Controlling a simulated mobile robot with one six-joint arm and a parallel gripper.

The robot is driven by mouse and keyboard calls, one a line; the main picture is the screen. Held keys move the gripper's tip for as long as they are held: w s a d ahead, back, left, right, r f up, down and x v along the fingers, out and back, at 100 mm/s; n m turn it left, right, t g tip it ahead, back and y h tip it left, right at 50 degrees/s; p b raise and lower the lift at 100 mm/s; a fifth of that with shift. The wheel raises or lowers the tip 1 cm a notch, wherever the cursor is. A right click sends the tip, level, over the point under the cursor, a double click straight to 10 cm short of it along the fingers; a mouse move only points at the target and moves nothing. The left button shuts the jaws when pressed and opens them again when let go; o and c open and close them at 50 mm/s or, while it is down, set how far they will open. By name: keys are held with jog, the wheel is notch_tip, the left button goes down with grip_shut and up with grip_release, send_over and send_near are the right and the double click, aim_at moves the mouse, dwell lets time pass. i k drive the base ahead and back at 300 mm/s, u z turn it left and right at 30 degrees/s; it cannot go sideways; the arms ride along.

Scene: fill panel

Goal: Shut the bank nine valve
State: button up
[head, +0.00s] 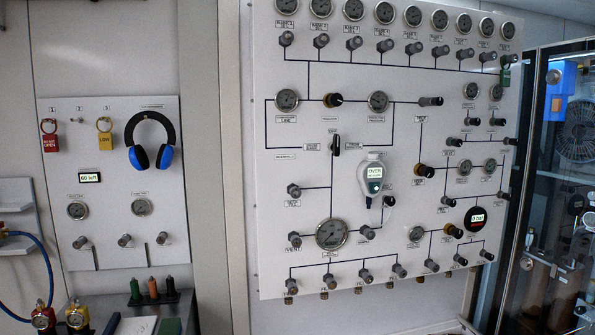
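A white gas panel (290,180) fills the middle of the head view. Along its top runs a row of several round gauges, each with a dark valve knob below it on a common black line. The labels at the left of the row start with "BANK". The rightmost gauge (508,30) has a valve knob (505,58) below it, close to the panel's right edge. A green tag (506,77) hangs at this knob and partly covers that spot. The label there is too small to read, as is whether the valve is open or shut. My gripper is not in view.
A round display (475,219) sits lower right. A glass-doored cabinet (550,200) stands close to the right. At left, a smaller panel (110,190) holds padlocks and headphones (152,140), above a dark bench (120,305).

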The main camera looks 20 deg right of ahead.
aim_at(513, 58)
jog(key=z, duration=4.55)
jog(key=i, duration=0.1)
jog(key=u, duration=2.9)
jog(key=k, duration=0.95)
jog(key=u, duration=0.15)
jog(key=i, duration=0.75)
